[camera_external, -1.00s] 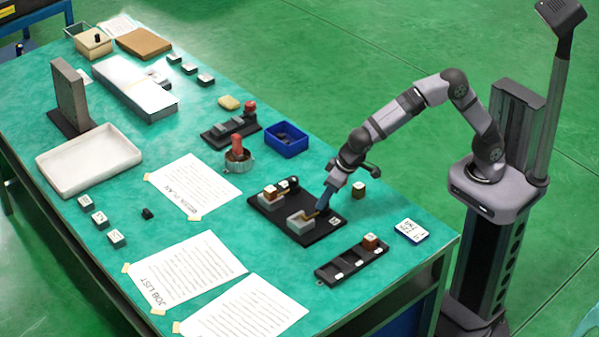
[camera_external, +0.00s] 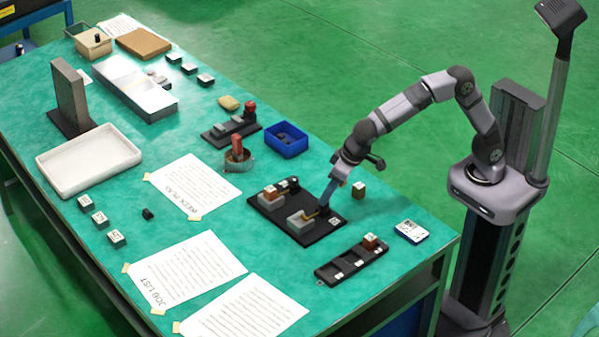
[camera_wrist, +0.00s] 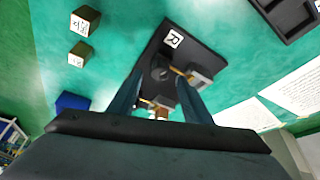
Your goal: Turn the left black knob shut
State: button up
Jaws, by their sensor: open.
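A black base plate (camera_external: 325,228) lies on the teal bench and carries two small clamp fixtures, each with a grey block. One black knob (camera_external: 291,184) shows at the far fixture, beside a brown block (camera_external: 272,193). The other black knob (camera_wrist: 160,73) is at the near fixture, with a brass rod (camera_wrist: 180,72) beside it; my gripper partly hides it in the external view. My gripper (camera_external: 325,206) is low over this near fixture. In the wrist view my gripper (camera_wrist: 161,78) is open, its fingertips either side of the near knob. Contact cannot be told.
A loose cube (camera_external: 358,190) stands right of the plate. A black slotted rack (camera_external: 350,263) lies in front, and a blue bin (camera_external: 286,140) behind. A red-topped pot (camera_external: 237,157) stands to the left. Paper sheets (camera_external: 188,268) lie flat front left.

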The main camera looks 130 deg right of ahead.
jog(key=shift+v, duration=2.05)
jog(key=s+a+f+n+g+y+p, duration=0.1)
jog(key=s+a+n+y+p, duration=0.3)
jog(key=s+a+n+p, duration=0.6)
jog(key=s+a+n, duration=0.3)
jog(key=s+a, duration=0.9)
jog(key=shift+f+g, duration=0.4)
